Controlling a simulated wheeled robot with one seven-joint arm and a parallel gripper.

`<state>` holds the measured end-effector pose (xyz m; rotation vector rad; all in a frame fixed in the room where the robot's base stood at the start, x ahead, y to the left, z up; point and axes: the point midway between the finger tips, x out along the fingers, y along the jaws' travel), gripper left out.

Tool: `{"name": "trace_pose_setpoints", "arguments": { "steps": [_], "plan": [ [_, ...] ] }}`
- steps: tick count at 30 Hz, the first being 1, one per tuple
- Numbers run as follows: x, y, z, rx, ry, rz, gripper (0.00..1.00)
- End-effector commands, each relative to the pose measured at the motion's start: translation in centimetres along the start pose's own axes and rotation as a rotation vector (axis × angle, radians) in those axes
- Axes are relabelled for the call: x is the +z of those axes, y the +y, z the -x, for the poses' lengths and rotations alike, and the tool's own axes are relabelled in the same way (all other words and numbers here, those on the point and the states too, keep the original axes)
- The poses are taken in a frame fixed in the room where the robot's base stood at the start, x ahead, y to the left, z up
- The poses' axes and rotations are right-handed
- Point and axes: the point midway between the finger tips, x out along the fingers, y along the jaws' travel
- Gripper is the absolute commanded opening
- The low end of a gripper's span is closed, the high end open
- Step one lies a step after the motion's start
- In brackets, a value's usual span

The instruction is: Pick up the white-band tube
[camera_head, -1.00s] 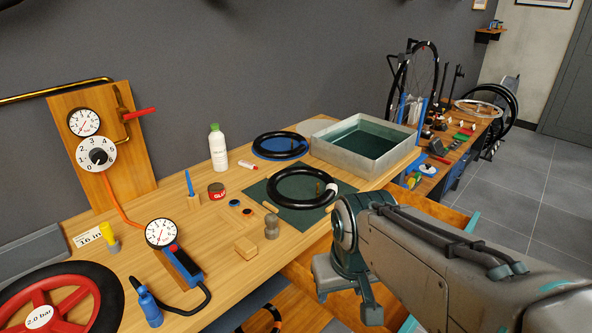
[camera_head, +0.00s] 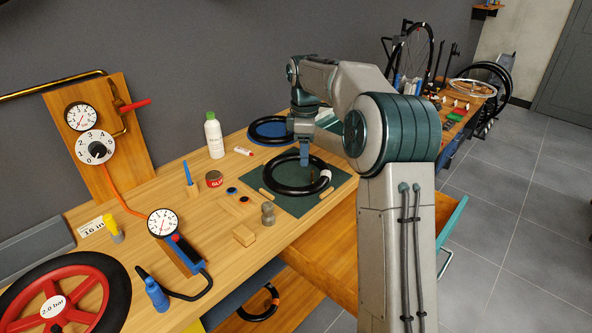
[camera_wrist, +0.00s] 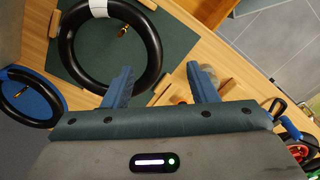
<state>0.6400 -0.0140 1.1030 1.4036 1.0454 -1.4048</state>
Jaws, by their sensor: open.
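The white-band tube (camera_head: 290,191) is a black ring with a brass valve and a white band (camera_head: 325,174) at its right side. It lies flat on the dark green mat (camera_head: 322,203). In the wrist view the tube (camera_wrist: 66,48) is at the upper left, its white band (camera_wrist: 98,8) at the top edge. My gripper (camera_head: 305,161) is above the mat, over the tube's right part in the head view.
Another black tube (camera_head: 256,138) lies on a blue mat behind. My arm hides much of the right side.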

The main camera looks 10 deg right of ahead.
Motion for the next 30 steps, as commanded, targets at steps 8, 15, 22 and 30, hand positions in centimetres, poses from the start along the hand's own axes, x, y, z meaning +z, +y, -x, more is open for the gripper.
{"name": "trace_pose_setpoints", "arguments": {
  "steps": [8, 15, 22, 30],
  "plan": [
    [0.2, 2.0, -1.7, -0.019, 0.013, 0.078, 0.53],
    [0.1, 1.8, -6.3, -0.021, 0.012, 0.078, 0.53],
    [0.0, 1.8, -9.0, -0.016, 0.013, 0.078, 0.53],
    [-0.4, 1.5, -11.9, -0.021, 0.012, 0.077, 0.53]
  ]
}}
